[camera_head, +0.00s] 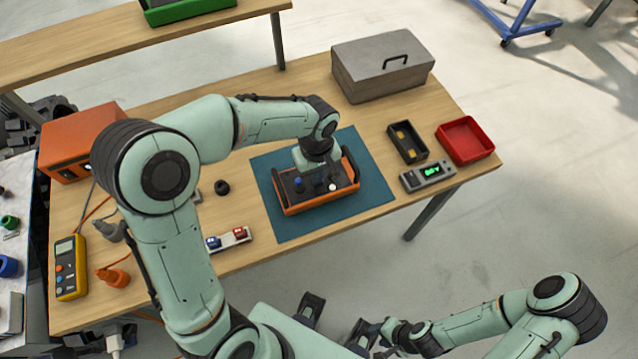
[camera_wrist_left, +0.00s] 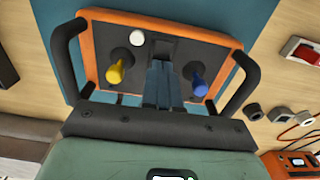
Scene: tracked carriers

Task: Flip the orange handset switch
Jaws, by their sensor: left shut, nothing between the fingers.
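The orange handset (camera_head: 290,209), with a dark panel and black side handles, lies on the teal mat (camera_head: 375,180).
A grey toolbox (camera_head: 365,75), red tray (camera_head: 465,140), dark tray (camera_head: 407,143) and green-display meter (camera_head: 428,176) stand right. An orange box (camera_head: 72,145), yellow multimeter (camera_head: 68,268) and a small block with blue and red switches (camera_head: 229,239) are left. Bare mat lies right of the handset.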

